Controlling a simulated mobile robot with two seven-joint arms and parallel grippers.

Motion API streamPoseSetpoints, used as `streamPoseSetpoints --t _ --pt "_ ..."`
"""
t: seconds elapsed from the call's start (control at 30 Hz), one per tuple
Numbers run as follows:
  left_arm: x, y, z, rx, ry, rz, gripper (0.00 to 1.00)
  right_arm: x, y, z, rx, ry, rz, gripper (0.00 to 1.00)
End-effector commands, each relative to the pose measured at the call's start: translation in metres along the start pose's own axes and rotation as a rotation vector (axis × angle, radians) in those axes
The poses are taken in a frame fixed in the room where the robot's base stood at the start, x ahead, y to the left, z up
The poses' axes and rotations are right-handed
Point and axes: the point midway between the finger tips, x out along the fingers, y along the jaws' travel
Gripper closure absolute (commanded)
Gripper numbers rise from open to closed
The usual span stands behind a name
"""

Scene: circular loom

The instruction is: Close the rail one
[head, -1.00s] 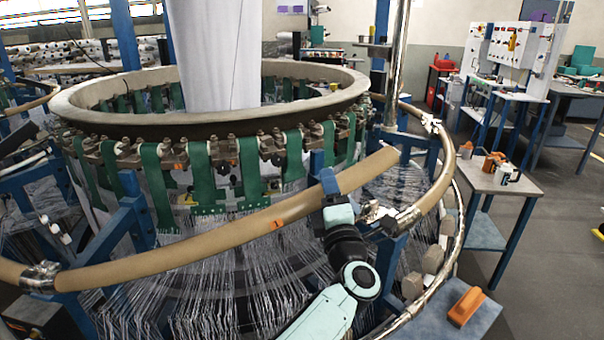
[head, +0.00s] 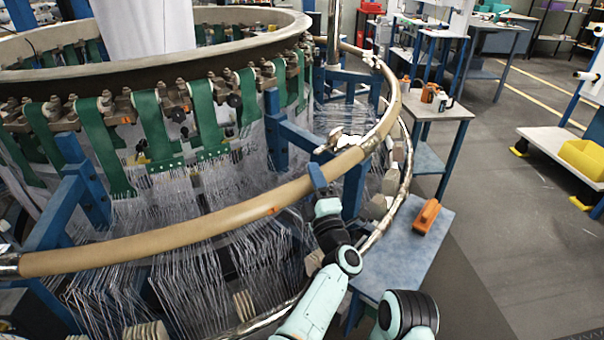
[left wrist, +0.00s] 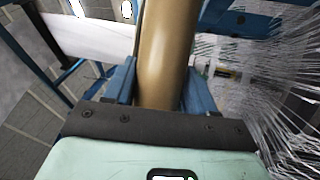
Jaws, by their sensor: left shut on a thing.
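Rail one is a long tan tube (head: 180,228) with a small orange mark, curving round the front of the loom in the head view. Its right end lies at or very near the metal coupling (head: 345,143) of the neighbouring tan rail (head: 388,110), roughly in line with it; I cannot tell whether they touch. My left gripper (head: 317,178) is shut on rail one near that end. In the left wrist view, the blue fingers (left wrist: 155,85) lie on either side of the tan tube (left wrist: 166,50). My right gripper is not in view.
Blue loom posts (head: 278,130), green straps (head: 155,130) and many fine threads stand behind the rail. A small blue-grey table (head: 400,262) with an orange tool (head: 426,216) stands to the right. Open floor (head: 510,200) lies beyond it.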

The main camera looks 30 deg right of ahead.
Motion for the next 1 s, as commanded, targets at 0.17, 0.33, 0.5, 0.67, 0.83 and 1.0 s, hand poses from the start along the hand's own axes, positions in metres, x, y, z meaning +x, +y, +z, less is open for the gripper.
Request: streamPoseSetpoints --t 0.17,0.33,0.5,0.67,0.83,1.0 --pt "-0.001 -0.008 0.005 0.014 -0.001 0.003 0.99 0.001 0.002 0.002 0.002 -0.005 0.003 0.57" --pt "-0.002 -0.013 0.007 0.020 -0.002 -0.002 0.99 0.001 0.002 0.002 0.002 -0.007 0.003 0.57" --pt "-0.003 -0.017 0.008 0.021 -0.003 -0.008 0.99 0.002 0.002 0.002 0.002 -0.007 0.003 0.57" --pt "-0.003 -0.018 0.008 0.021 -0.004 -0.010 0.38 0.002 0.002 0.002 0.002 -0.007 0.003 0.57" --pt "-0.003 -0.017 0.008 0.019 -0.005 -0.008 0.24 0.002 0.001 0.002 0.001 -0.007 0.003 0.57" --pt "-0.003 -0.015 0.008 0.018 -0.005 -0.005 0.24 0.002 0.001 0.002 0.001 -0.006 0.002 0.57"
